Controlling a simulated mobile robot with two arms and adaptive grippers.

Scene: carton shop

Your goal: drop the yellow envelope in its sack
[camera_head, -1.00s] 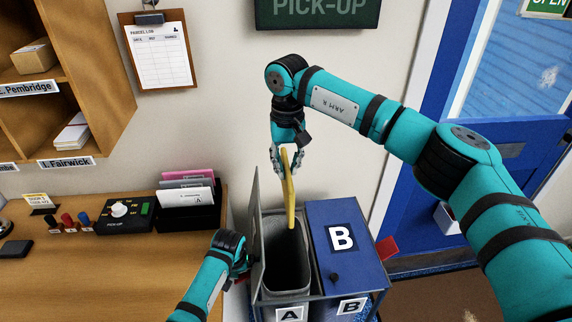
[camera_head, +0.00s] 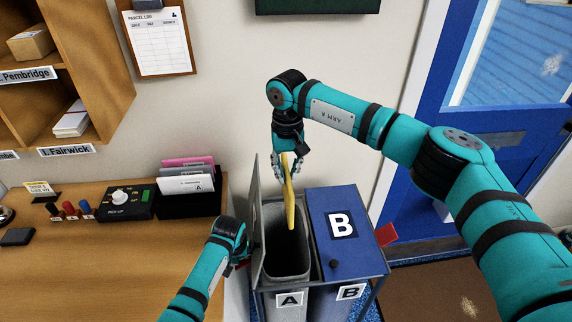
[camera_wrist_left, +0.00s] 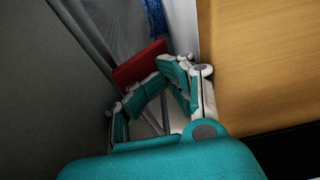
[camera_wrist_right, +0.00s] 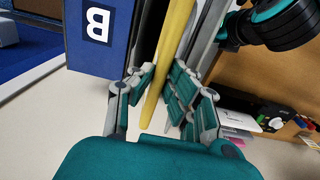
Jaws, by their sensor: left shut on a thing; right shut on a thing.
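My right gripper (camera_head: 287,168) is shut on the yellow envelope (camera_head: 290,207), which hangs on edge, its lower end over the open mouth of sack A (camera_head: 289,276). In the right wrist view the envelope (camera_wrist_right: 165,70) runs between the fingers. Sack A is grey-lined with a dark inside, and its grey lid (camera_head: 257,225) stands upright on the left. My left gripper (camera_head: 243,258) is low beside that lid, partly hidden in the head view. In the left wrist view its fingers close at a red tab (camera_wrist_left: 140,63); the exact contact is unclear.
The blue lid of sack B (camera_head: 325,205) is closed, right of A, with a red tab (camera_head: 387,234) at its side. The wooden counter (camera_head: 100,275) on the left holds a control box (camera_head: 127,203) and an envelope rack (camera_head: 188,205).

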